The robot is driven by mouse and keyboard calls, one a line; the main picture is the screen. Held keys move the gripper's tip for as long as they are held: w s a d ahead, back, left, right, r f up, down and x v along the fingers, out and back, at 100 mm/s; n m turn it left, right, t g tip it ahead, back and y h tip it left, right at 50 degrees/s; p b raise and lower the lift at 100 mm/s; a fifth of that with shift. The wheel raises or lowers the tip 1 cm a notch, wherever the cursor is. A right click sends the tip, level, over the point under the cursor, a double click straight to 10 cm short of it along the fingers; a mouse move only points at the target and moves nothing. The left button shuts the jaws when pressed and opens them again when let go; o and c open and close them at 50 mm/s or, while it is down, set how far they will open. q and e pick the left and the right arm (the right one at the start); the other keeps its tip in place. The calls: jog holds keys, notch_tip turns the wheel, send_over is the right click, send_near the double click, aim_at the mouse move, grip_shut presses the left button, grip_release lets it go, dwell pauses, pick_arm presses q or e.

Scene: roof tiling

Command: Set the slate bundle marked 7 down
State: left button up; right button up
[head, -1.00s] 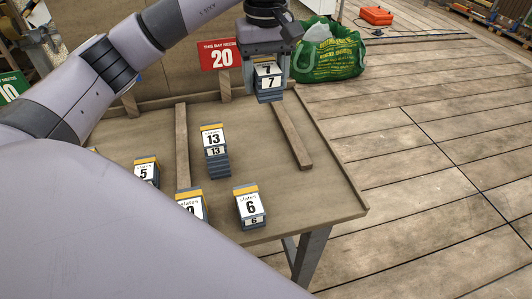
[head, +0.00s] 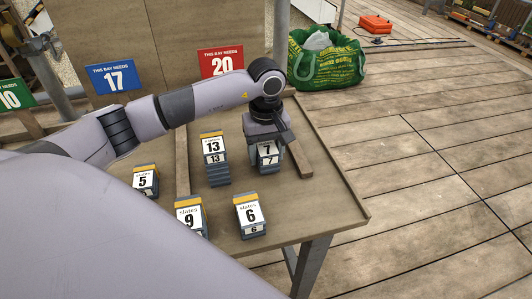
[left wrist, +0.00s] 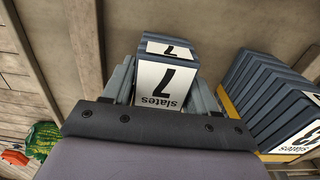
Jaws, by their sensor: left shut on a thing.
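The slate bundle marked 7 (head: 268,152) is a grey stack with a white label. My left gripper (head: 267,160) is shut on it and points down. Together they are low over the table, in the bay behind the red 20 sign (head: 220,61), between two wooden strips. The bundle marked 13 (head: 214,160) stands to its left with a gap. In the left wrist view, bundle 7 (left wrist: 167,82) sits between the fingers and bundle 13 (left wrist: 268,95) is at the right. Whether bundle 7 touches the table cannot be told. My right gripper is out of view.
Bundle 6 (head: 250,215) and bundle 9 (head: 191,216) stand toward the table's front. Bundle 5 (head: 145,181) is at left. A wooden strip (head: 298,153) lies right of bundle 7. Blue 17 (head: 112,78) and green 10 (head: 12,95) signs stand behind. A green bag (head: 325,62) is beyond the table.

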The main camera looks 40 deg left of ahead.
pick_arm(q)
jog(key=shift+f, duration=0.4)
jog(key=shift+f, duration=0.2)
jog(key=o, duration=1.3)
jog(key=shift+r, duration=0.15)
